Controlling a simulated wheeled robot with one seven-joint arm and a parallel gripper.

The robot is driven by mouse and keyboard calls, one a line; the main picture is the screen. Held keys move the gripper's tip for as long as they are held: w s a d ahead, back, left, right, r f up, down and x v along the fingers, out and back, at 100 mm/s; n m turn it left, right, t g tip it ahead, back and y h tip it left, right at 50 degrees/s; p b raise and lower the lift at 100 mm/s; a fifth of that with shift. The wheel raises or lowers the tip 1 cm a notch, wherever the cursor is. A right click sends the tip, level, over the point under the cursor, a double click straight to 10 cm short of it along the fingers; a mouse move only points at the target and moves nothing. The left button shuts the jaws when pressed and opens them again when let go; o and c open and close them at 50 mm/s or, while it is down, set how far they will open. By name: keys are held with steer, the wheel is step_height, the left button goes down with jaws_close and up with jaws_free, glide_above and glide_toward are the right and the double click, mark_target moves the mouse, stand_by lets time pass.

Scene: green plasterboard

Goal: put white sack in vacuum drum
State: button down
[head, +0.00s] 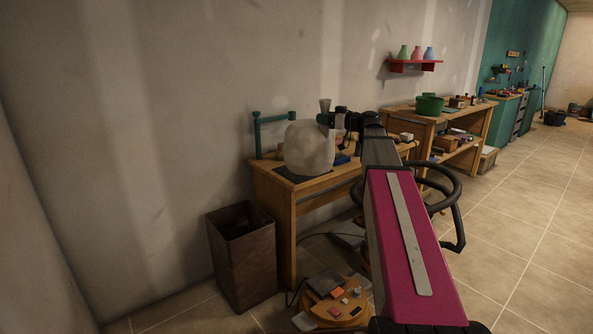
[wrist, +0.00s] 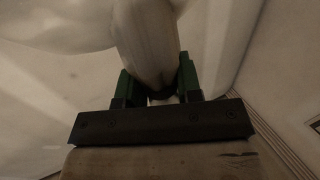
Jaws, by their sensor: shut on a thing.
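The white sack (head: 310,148) is a pale, rounded bag with a gathered neck. In the head view it appears in front of the bench's left end; I cannot tell whether it touches the top. My gripper (head: 325,118) is shut on its neck, which sticks up above the fingers. In the wrist view, the green fingers of my gripper (wrist: 160,85) pinch the neck of the sack (wrist: 146,42) from both sides. I cannot make out a vacuum drum for sure. A black curved hose or tube (head: 459,225) shows behind my arm, and what it belongs to is mostly hidden.
A workbench (head: 265,182) stands against the wall. A low round stool (head: 325,312) carries several small items. A second bench (head: 476,130) holds a green tub (head: 429,104). Open tiled floor lies to the right.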

steer(key=shift+w+a+r, duration=0.25)
steer(key=shift+w+r, duration=0.15)
steer(key=shift+r, duration=0.25)
steer(key=shift+w+r, duration=0.15)
steer(key=shift+w, duration=0.15)
steer(key=w+f, duration=0.2)
steer(key=w, duration=0.1)
steer(key=w+f, duration=0.2)
steer(key=w, duration=0.2)
steer(key=w+f, duration=0.2)
steer(key=w, duration=0.2)
steer(key=shift+w+d+f, duration=0.15)
steer(key=shift+d+f, duration=0.1)
steer(key=shift+f, duration=2.3)
steer(key=c, duration=0.8)
jaws_free()
